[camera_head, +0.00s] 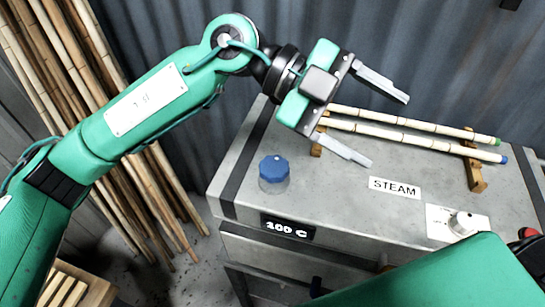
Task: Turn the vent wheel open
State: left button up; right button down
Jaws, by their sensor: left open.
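The vent wheel looks to be the blue lobed wheel (274,168) on a short pale base near the left end of the steam box top (330,205). My left gripper (388,131) is open, its two fingers spread and pointing right. It is above the back of the box, to the right of and behind the blue wheel, apart from it. Nothing shows gripped between the fingers. My right arm covers the bottom right corner; its gripper is out of view.
Two rattan poles (420,138) with green and blue ends lie on wooden rests (475,170) at the back of the box. A control knob (462,223) sits right of the STEAM label (394,187). A temperature display (288,228) reads 100 C. Several poles (150,180) lean at left.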

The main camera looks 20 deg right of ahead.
pick_arm(q)
jog(key=w+a+f+n+t+y, duration=0.2)
jog(key=w+a+f+t+y, duration=0.1)
jog(key=w+f+t+y, duration=0.25)
jog(key=r+n+t+y, duration=0.1)
jog(key=n+t+y, duration=0.2)
jog(key=t+y, duration=0.15)
send_over(272, 165)
jog(key=shift+y, duration=0.4)
notch_tip(272, 165, down, 12)
jog(key=p, duration=0.6)
jog(key=shift+f, duration=0.6)
jog(key=shift+c, duration=0.4)
